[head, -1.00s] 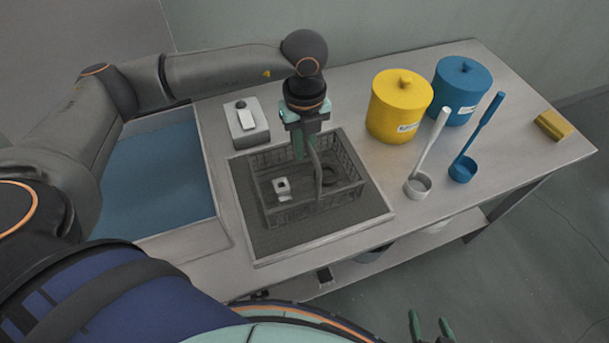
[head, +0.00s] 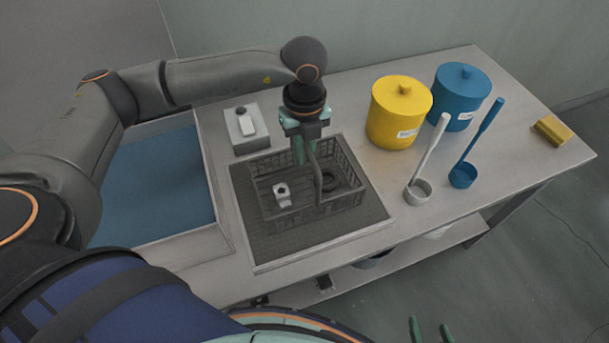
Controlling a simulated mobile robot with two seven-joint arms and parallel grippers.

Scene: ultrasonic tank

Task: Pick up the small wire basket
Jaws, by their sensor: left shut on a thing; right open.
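The small wire basket (head: 342,208) is a dark, open mesh box with an upright arched handle (head: 318,172). It is on or just over a dark mesh mat in a light frame (head: 257,240); I cannot tell if its bottom touches. A small pale part (head: 282,194) and a dark ring (head: 331,179) are inside it. My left gripper (head: 304,154) points down from above and is shut on the handle's top, hiding part of it. My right gripper (head: 431,330) is open and empty at the bottom edge of the picture, away from the basket.
A blue-filled tank (head: 216,215) is left of the basket. A white box (head: 239,140) stands behind it. Yellow (head: 399,113) and blue (head: 461,95) lidded pots, a white ladle (head: 417,190), a blue ladle (head: 462,175) and a yellow block (head: 551,130) are to the right.

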